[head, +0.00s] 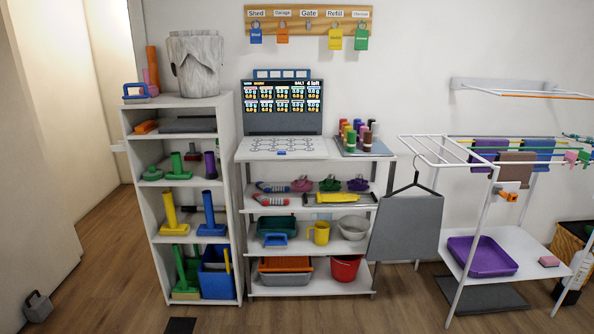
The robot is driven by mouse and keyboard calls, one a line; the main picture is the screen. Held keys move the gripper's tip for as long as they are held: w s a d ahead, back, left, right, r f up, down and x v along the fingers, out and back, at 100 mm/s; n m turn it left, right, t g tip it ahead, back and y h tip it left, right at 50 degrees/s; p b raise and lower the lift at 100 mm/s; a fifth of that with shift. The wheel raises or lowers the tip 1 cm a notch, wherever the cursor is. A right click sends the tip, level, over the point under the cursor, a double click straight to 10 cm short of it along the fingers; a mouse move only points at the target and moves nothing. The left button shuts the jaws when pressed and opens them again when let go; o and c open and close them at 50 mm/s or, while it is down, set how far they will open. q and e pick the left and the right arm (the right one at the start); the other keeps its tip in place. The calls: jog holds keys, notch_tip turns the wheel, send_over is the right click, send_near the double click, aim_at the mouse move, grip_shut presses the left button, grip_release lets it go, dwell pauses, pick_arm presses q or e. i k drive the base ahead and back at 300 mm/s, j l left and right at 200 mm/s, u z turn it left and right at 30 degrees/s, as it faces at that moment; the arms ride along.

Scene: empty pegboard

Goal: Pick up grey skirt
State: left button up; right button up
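The grey skirt (405,228) hangs from a dark hanger (413,186) at the left end of the white drying rack (432,151). It is a flat grey panel, wider at the bottom, and it hangs in front of the right side of the middle shelf. Nothing covers its front. Neither of my grippers shows in the head view.
A white shelf unit (309,246) with bowls, a yellow mug (319,233) and a red bucket (345,268) stands left of the skirt. A purple tray (482,256) sits on the rack's lower shelf. The wooden floor (385,312) in front is mostly clear.

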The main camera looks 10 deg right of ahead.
aim_at(405, 228)
jog(key=i+j+z, duration=0.15)
jog(key=i+z, duration=0.35)
jog(key=i+j+z, duration=0.45)
jog(key=i, duration=0.15)
jog(key=i+j+z, duration=0.5)
